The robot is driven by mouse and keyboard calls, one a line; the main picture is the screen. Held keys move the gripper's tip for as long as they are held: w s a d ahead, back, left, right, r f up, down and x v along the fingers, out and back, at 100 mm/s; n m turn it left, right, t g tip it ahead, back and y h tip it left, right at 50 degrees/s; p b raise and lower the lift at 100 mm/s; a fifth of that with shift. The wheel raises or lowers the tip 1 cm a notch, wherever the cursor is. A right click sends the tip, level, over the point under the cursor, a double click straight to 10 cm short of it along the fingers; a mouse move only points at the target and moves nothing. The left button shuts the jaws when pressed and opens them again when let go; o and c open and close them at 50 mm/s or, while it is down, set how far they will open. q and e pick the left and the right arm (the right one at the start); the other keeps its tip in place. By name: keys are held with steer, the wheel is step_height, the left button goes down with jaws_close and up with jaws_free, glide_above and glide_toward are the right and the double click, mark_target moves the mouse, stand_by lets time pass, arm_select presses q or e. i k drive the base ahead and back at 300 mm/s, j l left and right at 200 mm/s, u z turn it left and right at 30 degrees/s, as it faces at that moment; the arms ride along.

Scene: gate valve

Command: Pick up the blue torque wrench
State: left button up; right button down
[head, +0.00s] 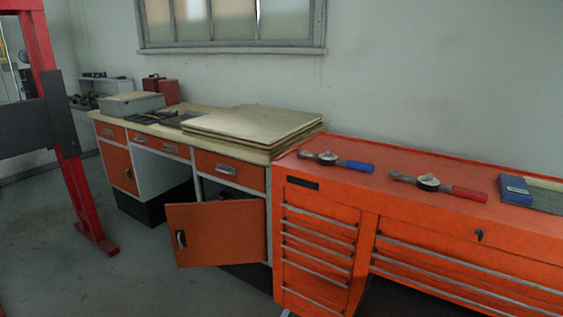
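The blue torque wrench (338,161) lies flat on top of the orange tool cabinet (390,204), near its left end. It has a blue handle on the right and a grey metal head and dial on the left. A similar wrench with a red handle (440,187) lies to its right on the same top, apart from it. Neither of my grippers shows in the head view.
A blue box (515,190) sits further right on the cabinet. To the left stands a workbench with stacked boards (250,124) and an open orange door (216,233). A red post (75,170) stands at the left. The cabinet top around the wrenches is clear.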

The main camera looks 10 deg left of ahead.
mark_target(333, 160)
steer(key=i+j+z, duration=0.1)
steer(key=z, duration=1.15)
steer(key=j+z, duration=0.3)
steer(key=j, duration=0.15)
steer(key=j+z, duration=0.3)
steer(key=j, duration=0.2)
steer(key=j+z, duration=0.3)
steer(key=j, duration=0.15)
steer(key=k+j+z, duration=0.3)
steer(key=j+z, duration=0.3)
steer(key=j, duration=0.25)
steer(key=k, duration=0.05)
